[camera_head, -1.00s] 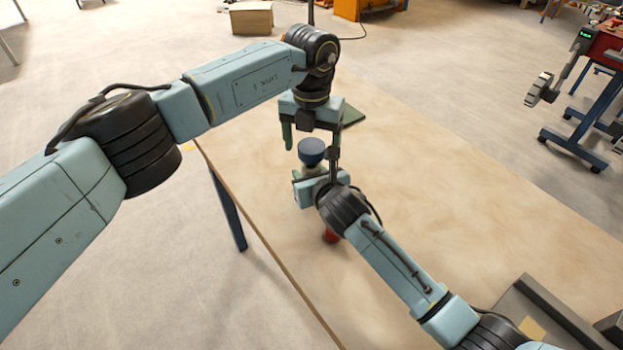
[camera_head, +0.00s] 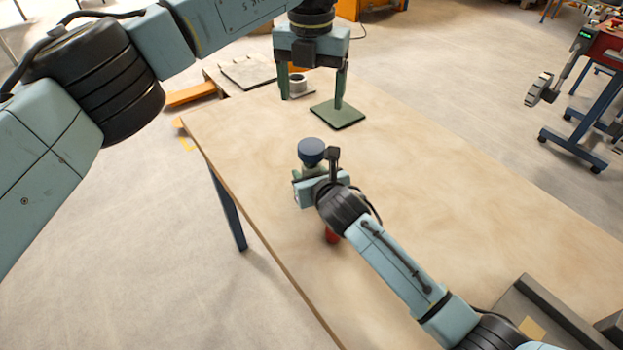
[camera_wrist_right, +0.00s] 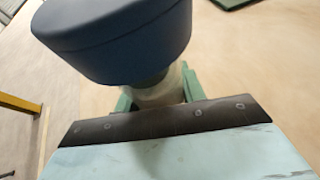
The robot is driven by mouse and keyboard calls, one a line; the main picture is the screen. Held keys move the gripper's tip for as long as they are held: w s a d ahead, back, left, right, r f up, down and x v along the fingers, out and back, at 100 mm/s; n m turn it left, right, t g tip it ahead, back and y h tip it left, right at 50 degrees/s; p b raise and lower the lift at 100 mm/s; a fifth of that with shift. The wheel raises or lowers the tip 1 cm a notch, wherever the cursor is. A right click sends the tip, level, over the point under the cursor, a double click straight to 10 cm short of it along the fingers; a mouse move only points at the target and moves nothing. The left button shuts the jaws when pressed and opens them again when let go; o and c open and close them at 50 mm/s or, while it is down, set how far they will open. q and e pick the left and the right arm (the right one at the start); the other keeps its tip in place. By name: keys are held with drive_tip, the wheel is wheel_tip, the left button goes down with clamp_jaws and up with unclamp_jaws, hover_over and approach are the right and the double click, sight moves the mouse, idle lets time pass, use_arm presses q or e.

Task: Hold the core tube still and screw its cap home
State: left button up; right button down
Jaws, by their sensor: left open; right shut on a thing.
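The dark blue cap (camera_head: 312,151) sits on top of the pale core tube (camera_head: 313,170), which stands upright on the table. In the right wrist view the cap (camera_wrist_right: 115,38) fills the top, with part of the tube (camera_wrist_right: 162,92) below it. I cannot tell how tightly the cap is seated. My right gripper (camera_wrist_right: 158,100) is shut on the tube below the cap, and its body hides the tube's lower part. My left gripper (camera_head: 312,92) is open and empty, up and beyond the cap, clear of it.
The tan table (camera_head: 440,190) has wide free room to the right. A dark green square plate (camera_head: 338,114) lies near the far end, close to my left gripper in the picture. A red object (camera_head: 331,235) is partly hidden by my right arm. A grey tray (camera_head: 545,310) is at lower right.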

drive_tip(key=c, duration=0.8)
unclamp_jaws()
drive_tip(key=shift+o, duration=0.2)
drive_tip(key=shift+s, duration=0.1)
drive_tip(key=p+v, duration=0.3)
drive_tip(key=v, duration=1)
drive_tip(key=shift+p, duration=0.4)
drive_tip(key=shift+s, duration=0.1)
